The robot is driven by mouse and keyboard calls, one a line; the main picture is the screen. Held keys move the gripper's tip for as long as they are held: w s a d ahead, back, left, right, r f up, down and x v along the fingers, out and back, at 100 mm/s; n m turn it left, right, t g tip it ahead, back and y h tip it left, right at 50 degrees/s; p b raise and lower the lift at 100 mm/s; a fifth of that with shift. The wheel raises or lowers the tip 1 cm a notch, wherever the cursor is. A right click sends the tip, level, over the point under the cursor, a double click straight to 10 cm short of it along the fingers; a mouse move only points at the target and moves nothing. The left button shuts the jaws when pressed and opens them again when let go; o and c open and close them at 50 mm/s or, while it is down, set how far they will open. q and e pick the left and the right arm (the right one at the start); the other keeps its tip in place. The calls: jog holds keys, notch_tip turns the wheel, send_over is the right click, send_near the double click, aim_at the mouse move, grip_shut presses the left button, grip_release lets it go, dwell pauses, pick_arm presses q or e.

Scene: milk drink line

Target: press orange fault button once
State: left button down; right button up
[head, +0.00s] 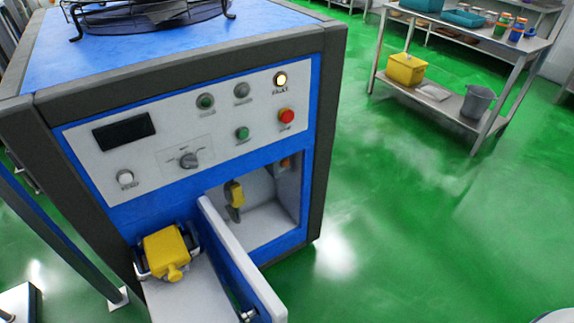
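A blue and dark grey machine (190,95) fills the left half of the head view. Its white control panel carries a red button (286,115), a lit pale-yellow lamp (280,79), green buttons, a grey button, a white button, a rotary knob (189,160) and a dark display (124,132). Below the panel is an open recess. A small orange button-like part (285,163) shows at its upper right, partly in shadow. Neither of my grippers is in view.
An open white door flap (238,258) juts out from the recess. A yellow block (166,249) sits left of it, and a yellow part (235,194) hangs inside. A steel shelf table (470,30) stands at upper right. Green floor (420,230) right of the machine is clear.

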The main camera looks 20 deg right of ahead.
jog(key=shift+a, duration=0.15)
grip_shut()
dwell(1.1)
